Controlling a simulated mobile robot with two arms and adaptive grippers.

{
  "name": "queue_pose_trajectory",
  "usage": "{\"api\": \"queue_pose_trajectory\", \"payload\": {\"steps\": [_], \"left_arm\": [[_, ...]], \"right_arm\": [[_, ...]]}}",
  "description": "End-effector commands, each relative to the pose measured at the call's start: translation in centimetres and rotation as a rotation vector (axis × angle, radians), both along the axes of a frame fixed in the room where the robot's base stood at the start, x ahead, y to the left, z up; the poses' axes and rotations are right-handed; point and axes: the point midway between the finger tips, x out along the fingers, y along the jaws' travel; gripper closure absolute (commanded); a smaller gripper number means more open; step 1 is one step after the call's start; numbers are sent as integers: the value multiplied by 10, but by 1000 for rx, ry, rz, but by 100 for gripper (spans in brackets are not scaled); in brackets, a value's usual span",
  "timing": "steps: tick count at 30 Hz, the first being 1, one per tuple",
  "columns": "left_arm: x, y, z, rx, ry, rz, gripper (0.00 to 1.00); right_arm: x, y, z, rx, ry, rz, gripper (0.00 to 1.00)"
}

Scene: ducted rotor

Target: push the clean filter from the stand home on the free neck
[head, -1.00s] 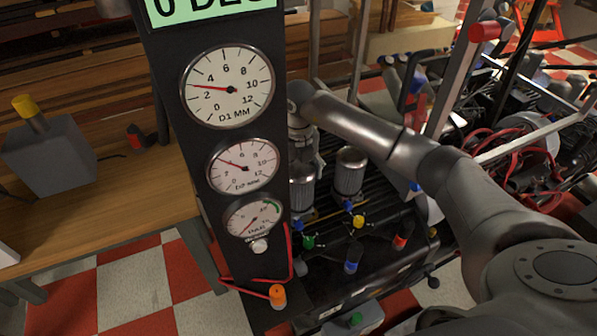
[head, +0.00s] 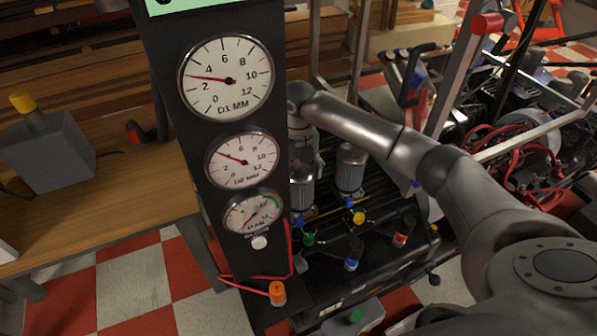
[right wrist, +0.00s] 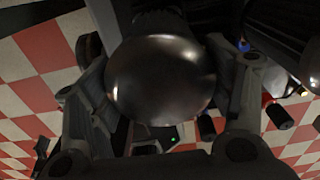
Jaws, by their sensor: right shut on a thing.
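My right arm reaches in from the right in the head view, and its gripper (head: 304,158) points down behind the gauge panel's right edge. In the right wrist view the gripper (right wrist: 165,85) has a finger on each side of a smooth dark rounded body, the filter (right wrist: 160,75). A silver canister (head: 302,190) shows just below the gripper in the head view, partly hidden by the panel. A second silver canister (head: 349,172) stands upright to its right. The necks are hidden, so I cannot tell how the held filter sits. My left gripper is out of view.
A black gauge panel (head: 205,155) with three dials stands close in front of the gripper. Coloured valves, including a yellow one (head: 358,218), sit on the black rig in front of the canisters. A wooden bench (head: 110,205) is at left; a metal frame (head: 450,85) rises at right.

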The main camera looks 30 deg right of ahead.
Motion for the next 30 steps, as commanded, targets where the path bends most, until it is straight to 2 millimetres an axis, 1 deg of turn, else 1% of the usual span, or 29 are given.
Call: {"api": "queue_pose_trajectory", "payload": {"steps": [5, 6, 12, 23, 26, 30], "left_arm": [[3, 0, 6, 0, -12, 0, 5], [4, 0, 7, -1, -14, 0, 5], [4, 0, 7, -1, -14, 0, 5], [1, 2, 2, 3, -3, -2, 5], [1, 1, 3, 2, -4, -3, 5], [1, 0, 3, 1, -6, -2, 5]], "right_arm": [[0, 0, -2, 0, 0, 0, 49], [0, 0, -2, 0, 1, 0, 25], [0, 0, -2, 0, 1, 0, 1], [0, 0, -1, 0, 1, 0, 1], [0, 0, 5, 0, -1, 0, 1], [1, 0, 28, 0, -4, 0, 1]]}}
